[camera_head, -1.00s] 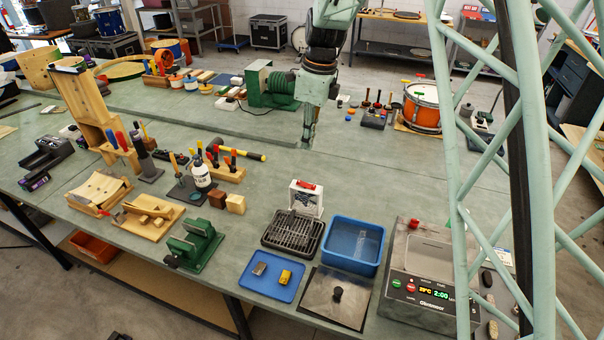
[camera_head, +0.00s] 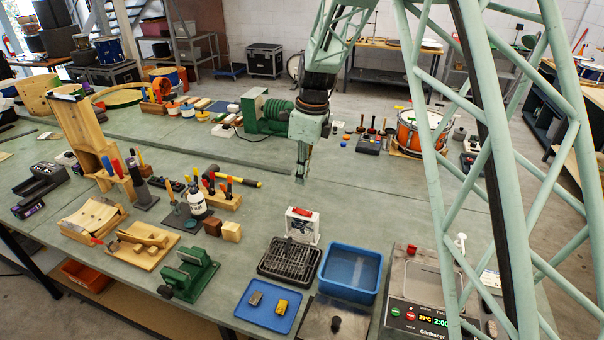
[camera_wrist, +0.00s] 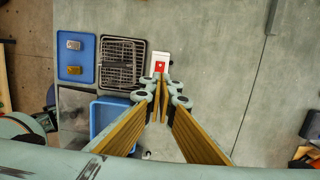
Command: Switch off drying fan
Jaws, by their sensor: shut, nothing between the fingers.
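The drying fan (camera_head: 303,226) is a small white box with a dark front and a red switch (camera_head: 302,211) on its top. It stands behind the black wire rack. In the wrist view the red switch (camera_wrist: 160,66) shows on the white top, just beyond my fingertips. My gripper (camera_head: 300,179) is shut and empty, pointing down above the bench. In the head view it appears above the fan, apart from it. The closed fingertips also show in the wrist view (camera_wrist: 161,80). I cannot tell which way the switch is set.
The black rack (camera_head: 288,260) and a blue tub (camera_head: 350,272) stand close to the fan. A blue tray (camera_head: 268,306) and a heater unit with a lit display (camera_head: 430,319) are nearer the front. A green motor (camera_head: 268,112) stands behind.

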